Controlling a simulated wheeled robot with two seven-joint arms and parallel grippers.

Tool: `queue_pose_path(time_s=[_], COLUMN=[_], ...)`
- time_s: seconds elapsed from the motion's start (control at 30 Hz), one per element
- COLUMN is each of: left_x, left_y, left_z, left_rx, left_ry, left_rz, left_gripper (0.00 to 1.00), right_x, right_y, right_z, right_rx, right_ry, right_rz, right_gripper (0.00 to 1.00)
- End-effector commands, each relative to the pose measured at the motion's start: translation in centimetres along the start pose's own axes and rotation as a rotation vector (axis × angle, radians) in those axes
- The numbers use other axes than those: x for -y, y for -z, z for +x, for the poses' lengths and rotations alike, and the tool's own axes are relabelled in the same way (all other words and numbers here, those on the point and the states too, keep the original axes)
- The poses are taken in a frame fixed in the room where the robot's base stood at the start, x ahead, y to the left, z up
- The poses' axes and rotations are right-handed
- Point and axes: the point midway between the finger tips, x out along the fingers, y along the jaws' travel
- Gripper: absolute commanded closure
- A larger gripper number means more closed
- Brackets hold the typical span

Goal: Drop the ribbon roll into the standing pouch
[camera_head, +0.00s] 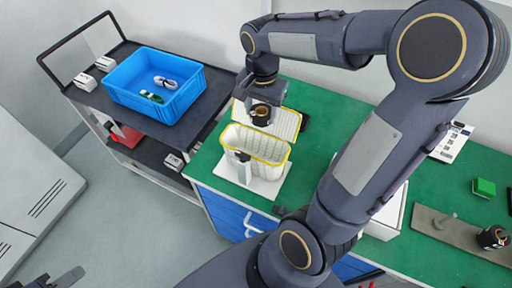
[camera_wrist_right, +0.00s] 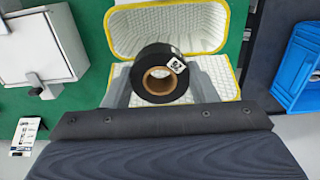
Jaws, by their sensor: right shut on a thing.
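The ribbon roll (camera_wrist_right: 148,58) is black with a brown core and a small white label. My right gripper (camera_wrist_right: 160,86) is shut on it, one grey finger on each side. In the head view the roll (camera_head: 261,113) hangs below my right wrist, at the back of the standing pouch (camera_head: 256,150). The pouch is pale and quilted with a yellow rim, its mouth open upward and its flap (camera_head: 285,122) folded back. The roll appears over the border between mouth and flap; its height above is unclear. My left gripper (camera_head: 62,280) is barely in view at the bottom left, empty-looking.
The pouch stands on a white base (camera_head: 270,186) on the green bench (camera_head: 325,108). A dark cart (camera_head: 84,98) at left carries a blue crate (camera_head: 190,98) with small items. A green block (camera_head: 484,187) and a grey fixture (camera_head: 455,235) lie at right.

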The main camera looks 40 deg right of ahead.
Motion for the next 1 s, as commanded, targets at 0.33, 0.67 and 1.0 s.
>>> queue_pose_path(time_s=[0.33,0.67,1.0], left_x=[1.4,1.7,1.7], left_y=[-1.6,-1.9,-1.9], left_z=[3.0,3.8,3.8], left_rx=[0.000,0.000,0.000], left_ry=[0.000,0.000,0.000], left_rz=[0.000,0.000,0.000], left_gripper=[0.64,0.64,0.64], right_x=[0.0,0.0,0.0], right_y=[0.0,0.0,0.0], right_z=[4.3,5.5,5.5], right_rx=[0.000,0.000,0.000], right_ry=[0.000,0.000,0.000], right_rz=[0.000,0.000,0.000], right_gripper=[0.71,0.71,0.22])
